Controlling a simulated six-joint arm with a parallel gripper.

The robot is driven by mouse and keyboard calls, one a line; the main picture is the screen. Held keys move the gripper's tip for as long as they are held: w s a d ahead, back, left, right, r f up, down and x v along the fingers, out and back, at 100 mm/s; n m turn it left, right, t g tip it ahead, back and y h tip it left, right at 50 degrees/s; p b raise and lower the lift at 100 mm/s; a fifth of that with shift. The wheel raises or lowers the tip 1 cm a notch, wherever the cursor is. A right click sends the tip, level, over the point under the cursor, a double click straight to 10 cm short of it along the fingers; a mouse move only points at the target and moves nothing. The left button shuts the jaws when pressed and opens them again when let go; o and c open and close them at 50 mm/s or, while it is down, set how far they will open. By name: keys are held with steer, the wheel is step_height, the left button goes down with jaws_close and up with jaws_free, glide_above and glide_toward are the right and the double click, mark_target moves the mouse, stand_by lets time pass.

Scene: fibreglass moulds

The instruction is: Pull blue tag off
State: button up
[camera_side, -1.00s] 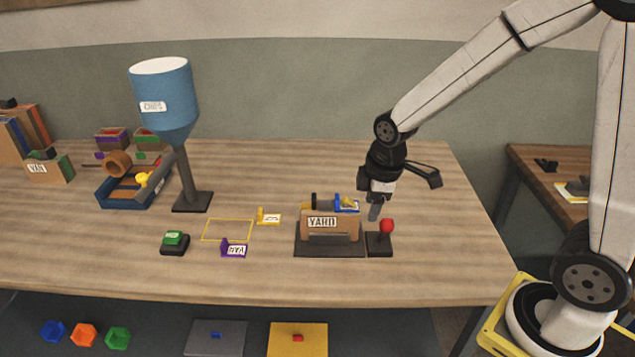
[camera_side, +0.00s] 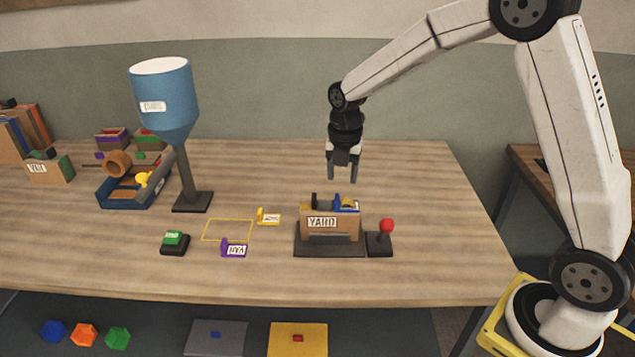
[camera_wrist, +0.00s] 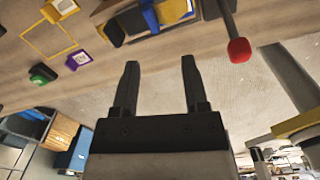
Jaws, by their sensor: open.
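The blue tag (camera_side: 347,204) sits at the top right of the brown mould box labelled "YARD" (camera_side: 342,229), which stands on a dark base. In the wrist view the blue tag (camera_wrist: 150,18) shows near the top, with a yellow and white piece beside it. My gripper (camera_side: 342,182) is open and empty, pointing down above the box and apart from the tag. In the wrist view its two fingers (camera_wrist: 160,65) are spread with nothing between them. The tag's lower part is hidden by the box front.
A red-knobbed lever (camera_side: 386,227) stands just right of the box. A yellow tag (camera_side: 268,217) and a purple tag (camera_side: 233,249) lie to the left near a yellow outline. A green button (camera_side: 174,240) and a blue hopper (camera_side: 166,100) stand further left. The table behind the box is clear.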

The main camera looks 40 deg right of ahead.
mark_target(337, 197)
steer(key=shift+w+d+n, duration=0.15)
steer(key=shift+w+n, duration=0.3)
steer(key=shift+n, duration=0.25)
steer(key=shift+w+d+n, duration=0.15)
steer(key=shift+w+n, duration=0.25)
steer(key=shift+n, duration=0.3)
steer(key=shift+f, duration=0.2)
steer(key=shift+f, duration=3.7)
jaws_close()
